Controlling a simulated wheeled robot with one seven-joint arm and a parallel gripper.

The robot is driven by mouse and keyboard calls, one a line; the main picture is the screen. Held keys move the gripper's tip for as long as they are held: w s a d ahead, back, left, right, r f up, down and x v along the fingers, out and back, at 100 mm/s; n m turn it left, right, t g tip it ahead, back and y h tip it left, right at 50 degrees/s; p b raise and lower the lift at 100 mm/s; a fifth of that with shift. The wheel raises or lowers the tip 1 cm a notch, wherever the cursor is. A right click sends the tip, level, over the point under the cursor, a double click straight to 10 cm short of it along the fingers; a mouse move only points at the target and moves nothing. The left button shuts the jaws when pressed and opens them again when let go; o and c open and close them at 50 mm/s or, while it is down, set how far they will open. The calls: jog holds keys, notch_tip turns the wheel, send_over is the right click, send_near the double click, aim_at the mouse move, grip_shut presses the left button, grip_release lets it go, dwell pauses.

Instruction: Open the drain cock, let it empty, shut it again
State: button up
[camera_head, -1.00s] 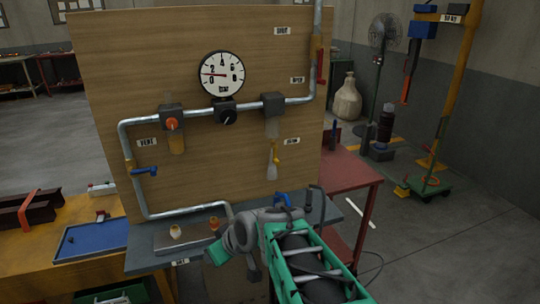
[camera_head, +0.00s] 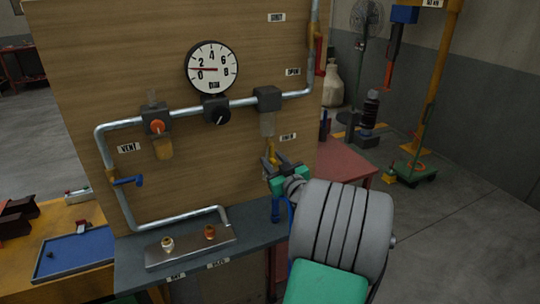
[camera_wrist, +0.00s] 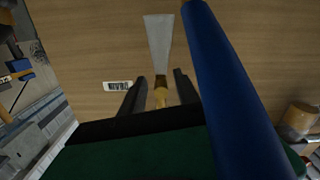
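The drain cock (camera_head: 271,150) is a small yellow fitting under the clear bowl (camera_head: 267,124) on the board, beside a small label. I cannot tell the handle's position or whether liquid is in the bowl.
A gauge (camera_head: 212,67) reads low above a black knob (camera_head: 216,109). A blue vent lever (camera_head: 127,181) is at left, a red lever (camera_head: 319,57) at right. A grey shelf (camera_head: 225,252) juts out below. A blue bar (camera_wrist: 235,85) crosses the wrist view closely.

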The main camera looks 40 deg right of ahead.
jog(key=shift+x, duration=0.8)
jog(key=shift+c, duration=0.4)
grip_shut()
